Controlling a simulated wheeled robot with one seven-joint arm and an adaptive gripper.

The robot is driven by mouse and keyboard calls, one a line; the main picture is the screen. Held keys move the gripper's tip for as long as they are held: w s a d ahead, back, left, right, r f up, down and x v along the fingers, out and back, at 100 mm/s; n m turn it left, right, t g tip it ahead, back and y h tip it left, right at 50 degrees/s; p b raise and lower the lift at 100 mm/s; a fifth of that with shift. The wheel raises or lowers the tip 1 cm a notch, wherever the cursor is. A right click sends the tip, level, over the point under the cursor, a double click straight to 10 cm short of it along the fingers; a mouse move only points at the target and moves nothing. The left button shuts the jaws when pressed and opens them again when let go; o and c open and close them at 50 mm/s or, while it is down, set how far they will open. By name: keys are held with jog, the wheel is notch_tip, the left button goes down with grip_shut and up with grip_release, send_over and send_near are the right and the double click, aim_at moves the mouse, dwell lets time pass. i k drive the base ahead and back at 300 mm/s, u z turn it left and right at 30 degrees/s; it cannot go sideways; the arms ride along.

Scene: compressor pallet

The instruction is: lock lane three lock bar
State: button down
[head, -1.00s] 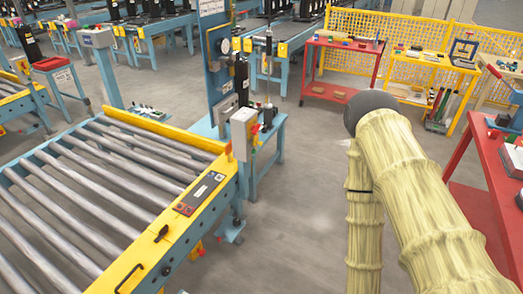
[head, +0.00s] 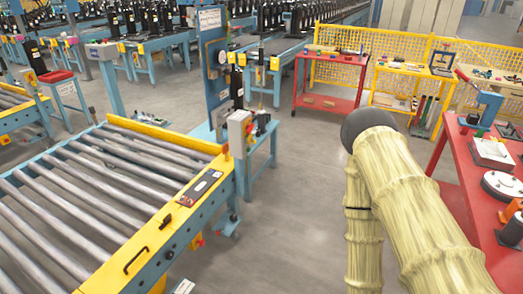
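A roller conveyor lane with yellow side rails (head: 112,281) fills the left of the head view. A black U-shaped handle (head: 136,260) and a small black lever (head: 165,221) sit on its near yellow rail, beside a dark panel (head: 200,188) with red marks. I cannot tell which part is the lane three lock bar, or whether it is locked. My arm, in a pale yellow ribbed sleeve, rises at the right, well apart from the conveyor. My gripper is not in view.
A blue stand with a grey box (head: 240,133) adjoins the conveyor's far end. A red table (head: 462,165) with tools and parts is close on the right. A red cart (head: 328,104) and yellow mesh fence (head: 408,53) stand behind. Grey floor (head: 290,210) between conveyor and arm is clear.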

aim_at(250, 138)
jog(key=u, duration=0.55)
jog(key=i, duration=1.6)
jog(key=z, duration=0.35)
